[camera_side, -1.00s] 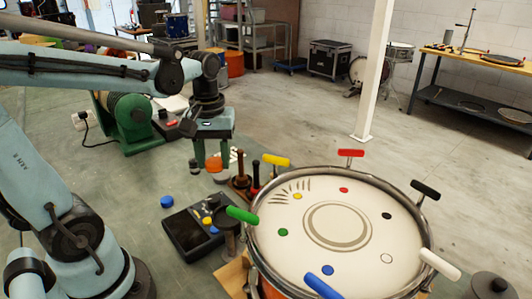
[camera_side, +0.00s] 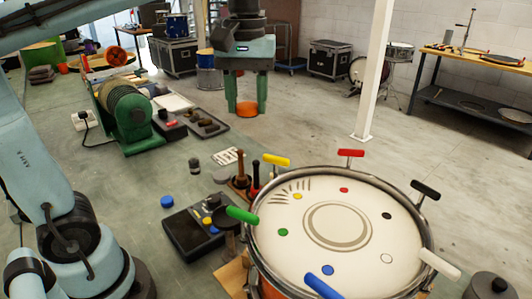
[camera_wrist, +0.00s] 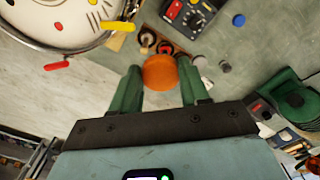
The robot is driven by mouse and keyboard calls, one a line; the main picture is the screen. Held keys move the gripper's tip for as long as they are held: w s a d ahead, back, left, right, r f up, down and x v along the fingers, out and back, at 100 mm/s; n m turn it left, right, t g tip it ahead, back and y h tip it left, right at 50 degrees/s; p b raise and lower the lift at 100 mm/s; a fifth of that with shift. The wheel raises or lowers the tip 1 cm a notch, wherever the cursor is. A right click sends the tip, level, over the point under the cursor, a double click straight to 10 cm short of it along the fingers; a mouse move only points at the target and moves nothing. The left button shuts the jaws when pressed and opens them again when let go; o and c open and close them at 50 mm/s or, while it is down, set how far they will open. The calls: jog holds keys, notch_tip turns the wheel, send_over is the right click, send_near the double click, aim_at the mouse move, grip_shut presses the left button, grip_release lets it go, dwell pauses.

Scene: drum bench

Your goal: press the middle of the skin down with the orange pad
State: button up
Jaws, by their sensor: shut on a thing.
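The drum skin (camera_side: 290,228) is a pale round head on the drum in the lower right of the side view, with a grey ring at its middle (camera_side: 338,227) and coloured dots around it. Part of it shows at the upper left of the wrist view (camera_wrist: 45,20). My gripper (camera_side: 247,108) is shut on the orange pad (camera_side: 247,110), high up and well apart from the skin. In the wrist view the pad (camera_wrist: 160,72) sits between the green fingers (camera_wrist: 160,85). The pad's far face is hidden.
Coloured tuning handles, such as the yellow one (camera_side: 276,160) and red one (camera_side: 351,153), stick up around the drum rim (camera_side: 423,215). A black control box (camera_side: 192,232), upright wooden-handled tools (camera_side: 240,185) and a green motor (camera_side: 127,113) stand on the bench to the left.

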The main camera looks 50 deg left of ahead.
jog(key=w+d+m, duration=0.1)
jog(key=w+d, duration=0.1)
jog(key=d, duration=0.9)
jog(key=m, duration=0.1)
send_over(337, 226)
notch_tip(337, 226, down, 4)
jog(key=shift+f, duration=3.1)
jog(key=shift+f, duration=0.7)
jog(key=shift+r, duration=3.05)
